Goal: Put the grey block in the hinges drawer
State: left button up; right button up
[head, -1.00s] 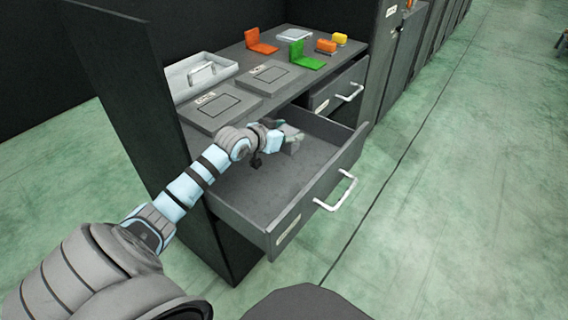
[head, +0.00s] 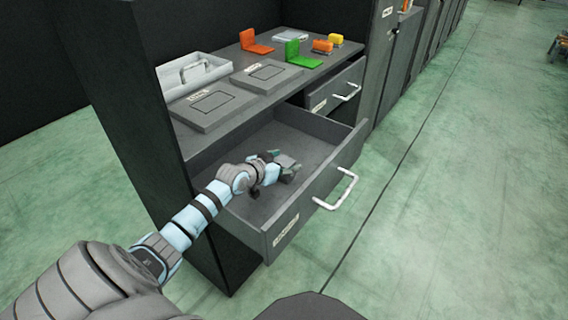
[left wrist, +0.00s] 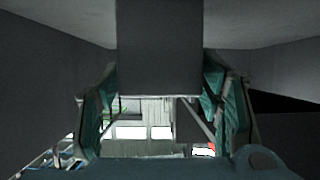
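The open front drawer (head: 262,215) has a white handle and a small label too small to read surely. My left gripper (head: 276,167) is inside this drawer, low, near its front wall. It is shut on the grey block (head: 288,174), which shows at the fingertips. In the left wrist view the block (left wrist: 160,48) fills the top middle, with the teal fingers (left wrist: 162,85) against its two sides. I cannot tell whether the block touches the drawer floor. My right gripper is not in view.
A second drawer (head: 340,92) stands partly open farther back. On the cabinet top are a grey tray (head: 222,72), two flat plates (head: 213,104), an orange bracket (head: 256,47), a green bracket (head: 303,60) and orange and yellow blocks. The drawer floor behind the gripper is bare.

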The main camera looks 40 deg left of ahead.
aim_at(283, 161)
pick_arm(q)
jog(key=shift+r, duration=0.15)
jog(key=p+v, duration=0.2)
jog(key=v, duration=0.1)
jog(key=shift+w+r+p, duration=0.15)
jog(key=shift+p, duration=0.15)
jog(key=p+v, duration=0.3)
jog(key=v, duration=0.1)
jog(key=shift+s, duration=0.45)
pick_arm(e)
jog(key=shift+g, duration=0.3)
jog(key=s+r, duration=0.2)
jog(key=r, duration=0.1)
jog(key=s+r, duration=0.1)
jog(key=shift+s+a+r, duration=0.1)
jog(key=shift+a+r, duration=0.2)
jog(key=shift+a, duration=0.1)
